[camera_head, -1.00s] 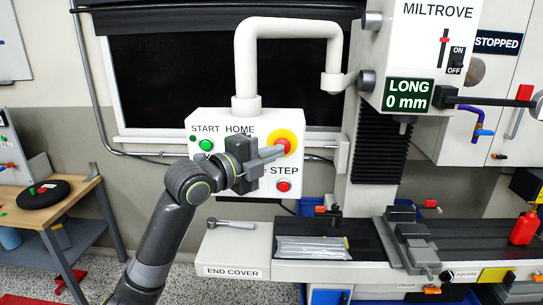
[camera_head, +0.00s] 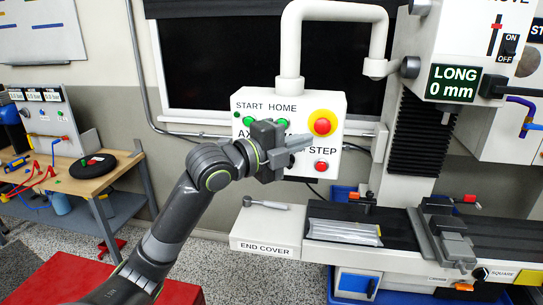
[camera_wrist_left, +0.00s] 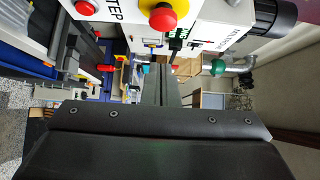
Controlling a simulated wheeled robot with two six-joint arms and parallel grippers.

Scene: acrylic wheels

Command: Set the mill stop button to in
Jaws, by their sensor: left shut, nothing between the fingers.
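The mill stop button (camera_head: 322,124) is a red mushroom head on a yellow disc, at the upper right of the white control box (camera_head: 334,103). It also shows at the top of the wrist view (camera_wrist_left: 163,16). I cannot tell whether it is pressed in or out. My left gripper (camera_head: 308,138) is shut and empty in front of the box. In the head view its tips lie just below and left of the stop button and do not cover it. They also show in the wrist view (camera_wrist_left: 160,88). My right gripper is not in view.
A smaller red STEP button (camera_head: 321,166) sits below the stop button. Green buttons (camera_head: 248,121) are on the left; my gripper partly hides the middle of the box. A wooden bench (camera_head: 85,180) stands left.

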